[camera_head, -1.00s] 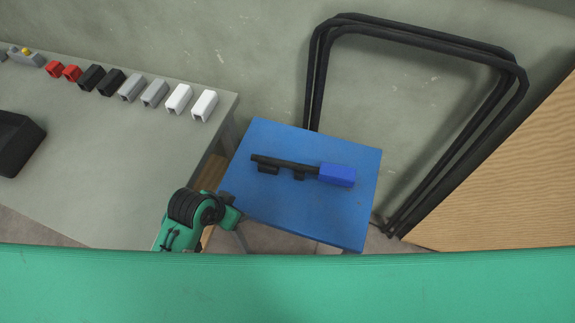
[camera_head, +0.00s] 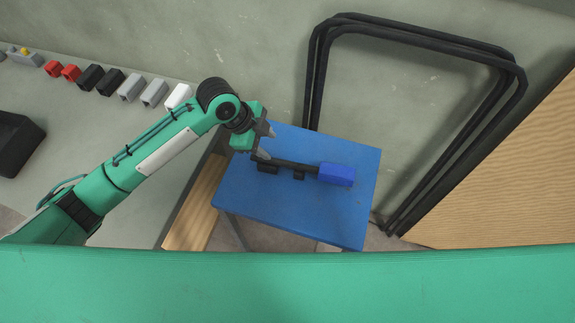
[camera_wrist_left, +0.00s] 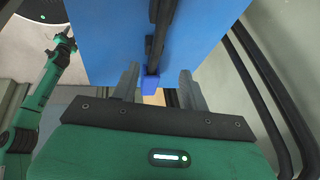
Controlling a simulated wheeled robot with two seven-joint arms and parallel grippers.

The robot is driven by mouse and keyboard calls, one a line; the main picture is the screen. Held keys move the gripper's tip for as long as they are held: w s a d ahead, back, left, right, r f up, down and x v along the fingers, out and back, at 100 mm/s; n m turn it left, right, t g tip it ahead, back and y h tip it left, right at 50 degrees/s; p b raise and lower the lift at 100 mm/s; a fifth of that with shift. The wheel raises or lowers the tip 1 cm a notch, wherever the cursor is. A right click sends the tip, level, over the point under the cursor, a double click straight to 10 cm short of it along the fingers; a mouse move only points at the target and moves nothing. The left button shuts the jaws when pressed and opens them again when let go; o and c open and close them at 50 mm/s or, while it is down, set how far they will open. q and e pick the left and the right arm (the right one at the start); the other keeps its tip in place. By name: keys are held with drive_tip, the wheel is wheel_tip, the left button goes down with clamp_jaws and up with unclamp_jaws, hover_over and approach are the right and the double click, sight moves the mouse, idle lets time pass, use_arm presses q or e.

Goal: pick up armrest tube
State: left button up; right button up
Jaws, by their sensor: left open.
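The armrest tube (camera_head: 291,165) is a black bar with a blue block at its right end. It lies on the blue table. My left gripper (camera_head: 268,143) is open over the tube's black left end. In the left wrist view, the tube (camera_wrist_left: 155,42) runs lengthwise between the fingers of the left gripper (camera_wrist_left: 160,86), with its blue end (camera_wrist_left: 151,82) lower in the picture. The fingers look apart from it. Another green arm of mine (camera_wrist_left: 48,78) shows at the left of the wrist view; its jaws are too small to read.
The blue table (camera_head: 330,218) is otherwise bare. Black tubular frames (camera_head: 311,80) lean at the wall behind it, and a wooden panel (camera_head: 500,180) stands to the right. A grey counter (camera_head: 60,125) at left holds several small red, black, grey and white blocks.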

sight(286, 163)
use_arm(q)
drive_tip(key=p+x, duration=0.1)
drive_tip(key=x, duration=0.7)
drive_tip(key=shift+w, duration=0.1)
drive_tip(key=p+x, duration=0.1)
drive_tip(key=x, duration=0.1)
drive_tip(key=p+x, duration=0.1)
drive_tip(key=x, duration=0.1)
drive_tip(key=shift+s+f, duration=0.25)
drive_tip(key=shift+f, duration=0.5)
clamp_jaws()
